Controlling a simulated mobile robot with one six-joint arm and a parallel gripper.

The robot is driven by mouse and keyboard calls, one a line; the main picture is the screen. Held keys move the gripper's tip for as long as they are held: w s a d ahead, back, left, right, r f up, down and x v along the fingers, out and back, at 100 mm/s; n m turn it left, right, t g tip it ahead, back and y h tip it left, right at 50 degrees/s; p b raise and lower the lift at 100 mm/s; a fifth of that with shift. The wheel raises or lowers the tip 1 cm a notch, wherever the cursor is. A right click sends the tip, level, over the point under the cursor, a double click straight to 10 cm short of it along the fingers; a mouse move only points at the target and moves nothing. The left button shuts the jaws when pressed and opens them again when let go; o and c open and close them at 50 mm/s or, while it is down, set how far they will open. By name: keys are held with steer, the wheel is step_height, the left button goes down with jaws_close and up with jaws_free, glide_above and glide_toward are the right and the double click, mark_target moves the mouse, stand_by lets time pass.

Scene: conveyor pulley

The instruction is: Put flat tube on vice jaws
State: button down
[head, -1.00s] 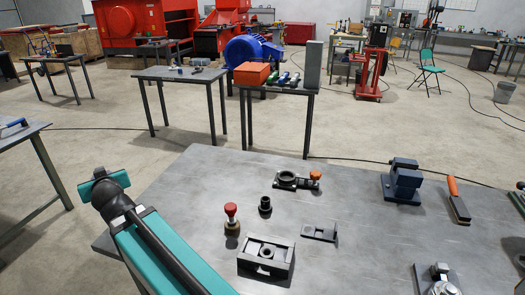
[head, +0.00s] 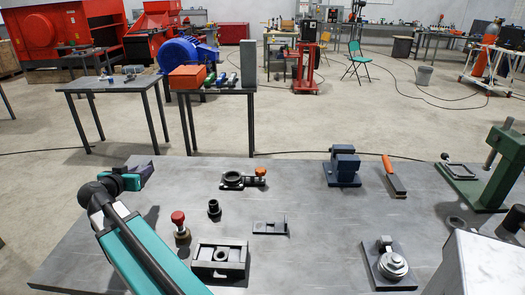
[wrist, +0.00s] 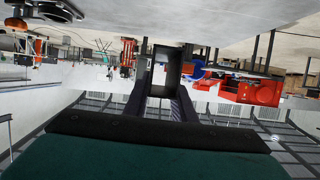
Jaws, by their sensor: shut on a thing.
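The flat tube (wrist: 166,71) is a dark, hollow rectangular piece in the wrist view. My gripper (wrist: 163,98) is shut on it, with one finger on each side and the open end facing the camera. In the head view my gripper (head: 143,174) is over the far left part of the table, and the tube there is small and hard to make out. The blue vice (head: 343,166) stands on the table at the back, right of centre, well to the right of my gripper. The gap between its jaws is hard to make out.
On the grey table (head: 315,215) are a red-knobbed part (head: 181,223), a dark block (head: 220,259), a black bushing (head: 214,208), a ring with an orange knob (head: 236,180) and an orange-handled tool (head: 393,175). A green press (head: 487,170) stands at right. The table's middle is mostly clear.

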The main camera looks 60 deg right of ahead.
steer(key=s+d+r+m+g, duration=0.3)
steer(key=s+d+m+g, duration=0.8)
steer(key=s+d, duration=1.8)
steer(key=s+d+m+g+y, duration=0.2)
steer(key=s, duration=1)
steer(key=s+d+m+g+y, duration=0.2)
steer(key=s+d, duration=0.1)
steer(key=s, duration=1)
steer(key=s+d+r+m+g+y+b, duration=0.1)
steer(key=s+d+m+g+y, duration=0.1)
steer(key=s, duration=1.1)
steer(key=shift+d+m+g+y, duration=0.4)
steer(key=shift+d+g, duration=0.2)
steer(key=shift+d, duration=0.05)
steer(key=shift+d+r, duration=0.1)
steer(key=shift+w+d+f+p, duration=0.25)
steer(key=shift+w+d+p, duration=0.4)
steer(key=shift+w+d, duration=1.05)
steer(key=shift+w+d+f+p, duration=0.2)
steer(key=shift+w+d+p, duration=0.55)
steer(key=shift+d, duration=1.8)
steer(key=shift+w+d+f+p, duration=0.25)
steer(key=shift+w+d+p, duration=0.3)
steer(key=shift+w+d, duration=1.2)
steer(key=shift+s+d, duration=0.4)
steer(key=shift+d, duration=0.1)
